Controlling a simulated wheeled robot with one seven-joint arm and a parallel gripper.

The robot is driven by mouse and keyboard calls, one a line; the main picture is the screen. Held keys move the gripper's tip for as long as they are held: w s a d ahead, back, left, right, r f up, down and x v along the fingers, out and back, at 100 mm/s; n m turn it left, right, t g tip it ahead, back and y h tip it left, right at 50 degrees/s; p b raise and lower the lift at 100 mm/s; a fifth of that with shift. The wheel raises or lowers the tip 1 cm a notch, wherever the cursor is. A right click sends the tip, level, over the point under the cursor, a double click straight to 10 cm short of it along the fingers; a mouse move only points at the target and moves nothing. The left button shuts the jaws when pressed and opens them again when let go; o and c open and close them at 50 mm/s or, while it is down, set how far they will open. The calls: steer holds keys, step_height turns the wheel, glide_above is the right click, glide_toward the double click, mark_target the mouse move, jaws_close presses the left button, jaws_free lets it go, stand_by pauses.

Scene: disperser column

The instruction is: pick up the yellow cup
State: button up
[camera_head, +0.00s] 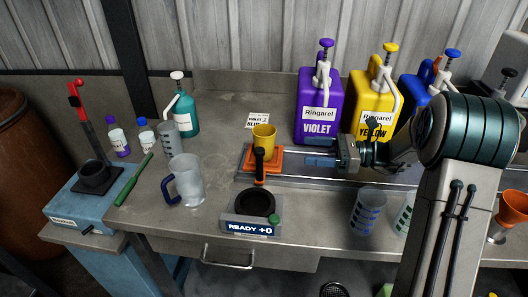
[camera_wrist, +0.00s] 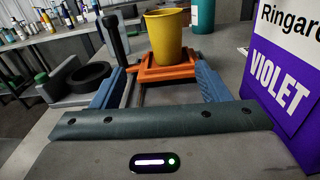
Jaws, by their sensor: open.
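The yellow cup (camera_head: 263,138) stands upright on an orange square holder (camera_head: 262,160) at the left end of a metal tray on the workbench. In the wrist view the cup (camera_wrist: 167,36) stands straight ahead, on the orange holder (camera_wrist: 168,67). My gripper (camera_head: 318,150) reaches in from the right, low over the tray. In the wrist view its two blue fingers (camera_wrist: 160,85) are spread wide, with nothing gripped between them. The cup is beyond the fingertips, and I see no contact with it.
Violet (camera_head: 319,105) and yellow (camera_head: 374,100) pump jugs stand behind my arm. A clear jug (camera_head: 186,180) is to the left. A paper label (camera_head: 257,120) lies behind the cup.

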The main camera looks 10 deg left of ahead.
mark_target(273, 145)
steer(key=a, duration=0.8)
steer(key=shift+s, duration=0.1)
steer(key=shift+w+a+p, duration=0.2)
steer(key=shift+a+p, duration=0.2)
steer(key=shift+a, duration=2.5)
steer(key=shift+c, duration=0.3)
steer(key=c, duration=1)
